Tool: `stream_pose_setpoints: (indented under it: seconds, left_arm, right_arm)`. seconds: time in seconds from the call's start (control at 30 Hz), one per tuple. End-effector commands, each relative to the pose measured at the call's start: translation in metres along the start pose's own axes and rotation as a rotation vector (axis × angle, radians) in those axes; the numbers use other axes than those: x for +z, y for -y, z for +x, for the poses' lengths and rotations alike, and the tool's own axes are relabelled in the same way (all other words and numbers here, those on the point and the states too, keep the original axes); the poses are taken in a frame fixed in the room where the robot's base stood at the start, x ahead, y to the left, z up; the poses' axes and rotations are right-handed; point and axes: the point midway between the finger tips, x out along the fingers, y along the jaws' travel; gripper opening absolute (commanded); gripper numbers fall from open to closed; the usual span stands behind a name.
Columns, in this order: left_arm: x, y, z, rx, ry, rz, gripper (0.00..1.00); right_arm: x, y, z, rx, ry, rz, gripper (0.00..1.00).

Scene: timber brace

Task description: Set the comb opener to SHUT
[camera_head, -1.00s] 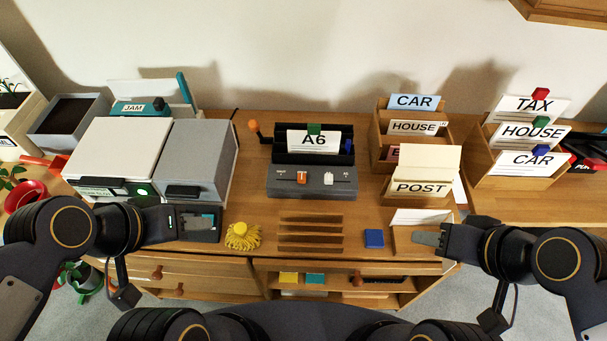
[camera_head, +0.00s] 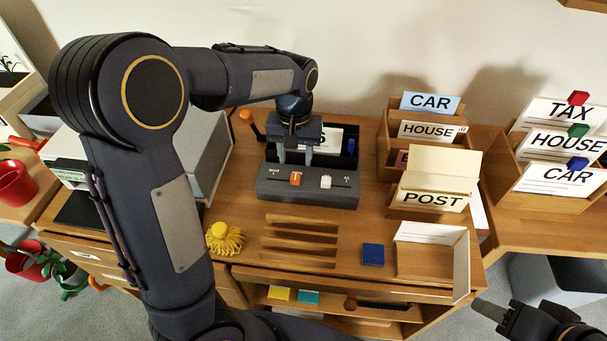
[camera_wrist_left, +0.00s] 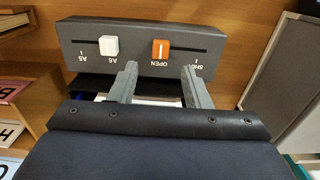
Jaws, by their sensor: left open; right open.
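The comb opener (camera_head: 268,190) is a dark grey box at the back middle of the desk, with an orange slider (camera_head: 295,179) and a white slider (camera_head: 326,182) on its front face. In the left wrist view, upside down, the orange slider (camera_wrist_left: 161,49) stands at the OPEN mark, and the SHUT mark (camera_wrist_left: 205,67) is at the slot's right end. My left gripper (camera_head: 295,158) is open and empty just behind and above the orange slider, apart from it; its fingertips (camera_wrist_left: 160,70) straddle the slider's line. My right gripper (camera_head: 482,307) is at the lower right, away from the opener.
Card racks (camera_head: 430,160) stand right of the opener, another rack (camera_head: 540,175) further right. A yellow brush (camera_head: 224,239), slotted wooden rack (camera_head: 300,240), blue block (camera_head: 373,254) and wooden tray (camera_head: 425,262) lie in front. A grey box (camera_head: 205,150) is to the left.

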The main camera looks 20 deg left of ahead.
Motion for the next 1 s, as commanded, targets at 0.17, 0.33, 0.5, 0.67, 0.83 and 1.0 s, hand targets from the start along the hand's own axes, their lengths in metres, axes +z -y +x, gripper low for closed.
stream_pose_setpoints:
  seconds: [0.17, 0.33, 0.5, 0.67, 0.83, 1.0]
  left_arm:
    - [0.001, 0.001, 0.032, -0.001, 0.004, -0.001, 0.44]
    - [0.001, 0.0, 0.055, 0.001, 0.003, -0.001, 0.44]
    - [0.001, 0.0, 0.064, 0.002, 0.001, 0.0, 0.44]
    - [0.001, 0.0, 0.065, 0.002, 0.0, 0.0, 0.44]
    - [0.001, 0.0, 0.065, 0.002, 0.001, 0.0, 0.33]
    - [0.001, 0.0, 0.065, 0.002, 0.001, 0.0, 0.11]
  right_arm:
    - [0.002, -0.002, 0.004, 0.0, 0.0, 0.0, 0.44]
    - [0.003, -0.003, 0.007, 0.0, 0.0, 0.0, 0.44]
    - [0.004, -0.003, 0.007, 0.0, 0.0, 0.0, 0.44]
    - [0.004, -0.003, 0.007, 0.0, 0.0, 0.0, 0.44]
    - [0.004, -0.003, 0.007, 0.0, 0.0, 0.0, 0.44]
    - [0.004, -0.003, 0.007, 0.0, 0.0, 0.0, 0.44]
